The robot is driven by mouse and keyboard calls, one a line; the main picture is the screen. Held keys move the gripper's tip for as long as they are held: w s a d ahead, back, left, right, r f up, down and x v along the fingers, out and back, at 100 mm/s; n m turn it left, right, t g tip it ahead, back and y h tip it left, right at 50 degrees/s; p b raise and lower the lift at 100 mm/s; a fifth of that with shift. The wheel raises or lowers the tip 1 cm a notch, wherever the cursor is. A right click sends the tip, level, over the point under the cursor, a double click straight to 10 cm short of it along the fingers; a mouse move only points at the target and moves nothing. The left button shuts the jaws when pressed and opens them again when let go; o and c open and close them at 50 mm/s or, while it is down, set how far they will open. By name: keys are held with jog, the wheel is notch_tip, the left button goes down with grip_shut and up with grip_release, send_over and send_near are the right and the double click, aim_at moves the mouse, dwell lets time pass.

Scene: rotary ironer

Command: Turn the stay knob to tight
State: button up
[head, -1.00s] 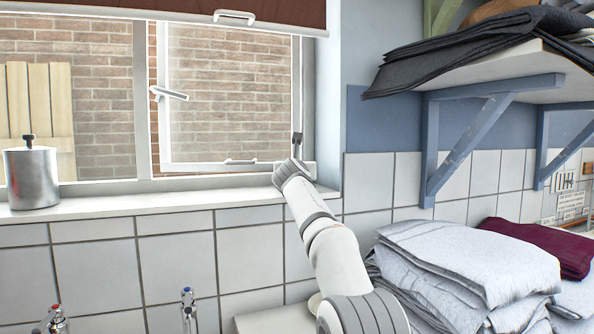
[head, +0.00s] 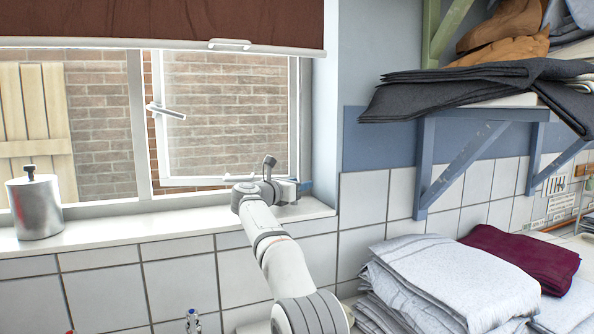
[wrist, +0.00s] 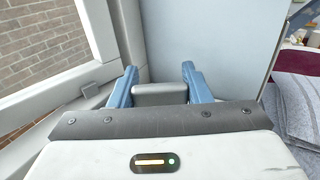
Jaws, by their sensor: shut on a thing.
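My gripper (wrist: 157,84) has its two blue fingers shut on a small grey block, which I take to be the stay knob (wrist: 160,93). The block sits between the fingers in the wrist view, beside the window frame and the pale wall. Any tight marking on it cannot be made out. In the head view my gripper (head: 305,187) is at the right end of the sill, by the window's lower right corner. The knob is hidden there by my wrist. The window casement (head: 225,182) stands in its frame, with a small fitting on its lower rail.
A metal canister (head: 36,208) stands on the left of the window sill (head: 150,232). A brown blind (head: 150,22) hangs above. Folded grey cloths (head: 450,275) and a maroon cloth (head: 525,255) lie at the right, under a bracketed shelf (head: 500,110) with dark cloth.

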jog(key=shift+s+r+m+g+h+p, duration=0.1)
jog(key=shift+r+m+g+h+p, duration=0.3)
jog(key=shift+p, duration=1.35)
jog(key=shift+r+m+g+h+p, duration=0.2)
jog(key=shift+m+g+h+p, duration=0.4)
jog(key=shift+p, duration=1.1)
jog(key=p, duration=0.2)
jog(key=shift+d+g+h+p, duration=0.1)
jog(key=shift+g+h+p, duration=0.2)
jog(key=shift+h+p, duration=0.1)
jog(key=m+g+h+p, duration=0.1)
jog(key=p, duration=0.3)
jog(key=shift+s+f, duration=0.1)
jog(key=shift+f, duration=0.1)
jog(key=o, duration=0.7)
jog(key=shift+o, duration=1.4)
jog(key=shift+f, duration=0.25)
jog(key=shift+b+v, duration=1.5)
jog(key=shift+v, duration=2.35)
